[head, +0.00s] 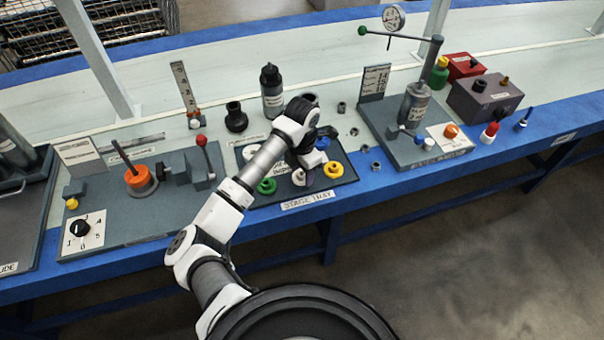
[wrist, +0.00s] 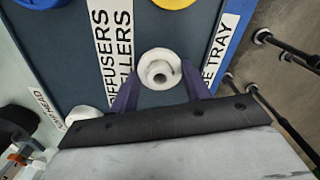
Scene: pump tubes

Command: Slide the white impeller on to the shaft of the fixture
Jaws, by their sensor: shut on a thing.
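My gripper (wrist: 160,84) points down over the stage tray (wrist: 70,45), its two purple fingers on either side of a white impeller (wrist: 158,70). It is shut on this round white part, which has a raised hub with a hole. In the head view my gripper (head: 308,172) is low over the tray's front middle, and the impeller (head: 299,178) shows partly behind it. I cannot tell whether the impeller touches the tray. A grey fixture plate (head: 110,225) lies left of the tray. It carries an orange round part (head: 140,181) with a dark upright rod (head: 132,158), possibly the shaft.
Green (head: 266,186), yellow (head: 333,169) and blue (head: 322,143) parts lie close by on the tray. A red-knobbed lever (head: 201,141) stands between tray and orange part. A dark bottle (head: 271,92) stands behind. A grey cylinder (head: 414,105) stands on the right station.

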